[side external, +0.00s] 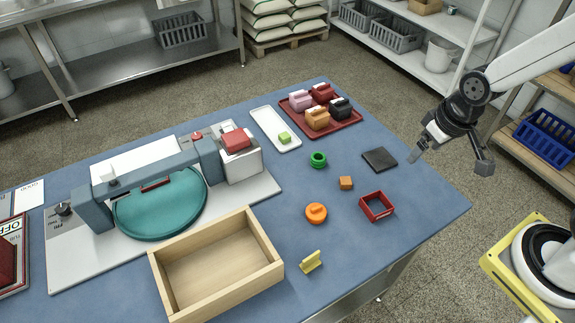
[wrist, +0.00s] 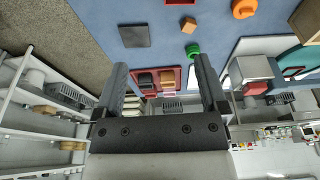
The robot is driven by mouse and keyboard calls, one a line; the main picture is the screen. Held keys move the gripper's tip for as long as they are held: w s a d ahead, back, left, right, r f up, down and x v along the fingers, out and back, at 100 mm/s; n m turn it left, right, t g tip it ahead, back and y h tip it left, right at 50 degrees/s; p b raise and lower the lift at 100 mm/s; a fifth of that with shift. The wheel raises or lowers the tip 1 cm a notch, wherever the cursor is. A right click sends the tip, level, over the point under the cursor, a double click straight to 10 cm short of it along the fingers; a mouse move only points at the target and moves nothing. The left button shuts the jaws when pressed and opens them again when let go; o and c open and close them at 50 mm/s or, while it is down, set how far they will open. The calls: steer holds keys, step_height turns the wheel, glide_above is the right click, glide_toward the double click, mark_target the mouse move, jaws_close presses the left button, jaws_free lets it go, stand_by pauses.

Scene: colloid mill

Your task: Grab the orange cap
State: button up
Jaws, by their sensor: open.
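The orange cap (side external: 316,213) is a round orange disc with a raised knob. It lies on the blue table, between the wooden box and the red square frame. In the wrist view the orange cap (wrist: 244,8) is at the top right, partly cut off by the picture edge. My gripper (side external: 447,165) is open and empty, up at the right end of the table, well apart from the cap. In the wrist view my gripper (wrist: 160,70) shows two dark fingers spread apart with nothing between them.
Near the cap are an orange cube (side external: 346,183), a red square frame (side external: 377,206), a green ring (side external: 318,160), a yellow piece (side external: 311,262) and a black square (side external: 380,159). A wooden box (side external: 217,262) and the mill (side external: 160,203) stand left. A red tray (side external: 343,124) lies behind.

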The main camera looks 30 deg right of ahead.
steer(key=shift+f, duration=0.1)
steer(key=m+g+y, duration=0.3)
steer(key=m+y, duration=1)
steer(key=m, duration=0.4)
glide_toward(321, 205)
steer(key=s+a, duration=0.2)
steer(key=a, duration=0.1)
steer(key=shift+s+f, duration=0.15)
steer(key=shift+s, duration=0.05)
steer(key=shift+w+a+f+m+t+y, duration=0.15)
steer(key=shift+w+f+m+t+y, duration=0.15)
steer(key=shift+w+f+m+t, duration=0.5)
steer(key=shift+x, duration=1.2)
steer(key=shift+s+a+r, duration=0.15)
steer(key=shift+x, duration=2.5)
